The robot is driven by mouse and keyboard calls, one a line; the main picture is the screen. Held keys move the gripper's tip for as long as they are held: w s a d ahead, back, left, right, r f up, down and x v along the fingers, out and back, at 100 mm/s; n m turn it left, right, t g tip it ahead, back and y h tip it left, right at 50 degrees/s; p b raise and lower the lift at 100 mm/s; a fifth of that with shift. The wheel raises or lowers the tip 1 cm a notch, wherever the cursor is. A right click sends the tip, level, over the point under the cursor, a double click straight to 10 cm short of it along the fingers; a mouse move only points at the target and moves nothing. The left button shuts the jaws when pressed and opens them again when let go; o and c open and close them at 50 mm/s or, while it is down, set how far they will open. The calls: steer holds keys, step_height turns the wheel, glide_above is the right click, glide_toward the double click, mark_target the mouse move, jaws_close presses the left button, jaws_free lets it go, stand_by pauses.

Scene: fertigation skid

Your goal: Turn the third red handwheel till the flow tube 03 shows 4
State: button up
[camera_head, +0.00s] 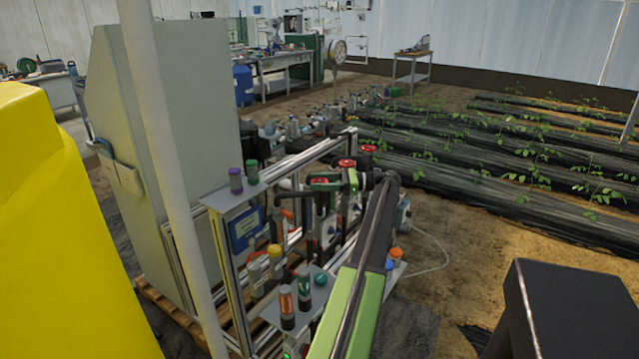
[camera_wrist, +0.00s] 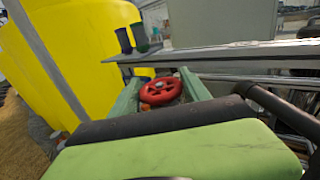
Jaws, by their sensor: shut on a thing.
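Red handwheels stand in a row on the skid frame in the head view. The nearest red handwheel (camera_head: 319,181) is between the fingers of my gripper (camera_head: 314,182), partly covered by them. In the wrist view this handwheel (camera_wrist: 160,91) lies between the two green fingers of my gripper (camera_wrist: 158,76), which are shut on its rim. A second red handwheel (camera_head: 346,163) and another (camera_head: 368,149) show farther back. I cannot make out the number on any wheel. Flow tube 03 and its reading cannot be told in either view.
A grey cabinet (camera_head: 170,110) and a yellow tank (camera_head: 60,230) stand at the left. Capped bottles stand on the skid's upper shelf (camera_head: 222,202) and on a lower shelf (camera_head: 265,312). A white pole (camera_head: 165,130) crosses the left side. Planted beds (camera_head: 500,150) lie at the right.

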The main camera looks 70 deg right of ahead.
steer(key=shift+w, duration=0.1)
stand_by(0.3)
steer(key=o, duration=1.4)
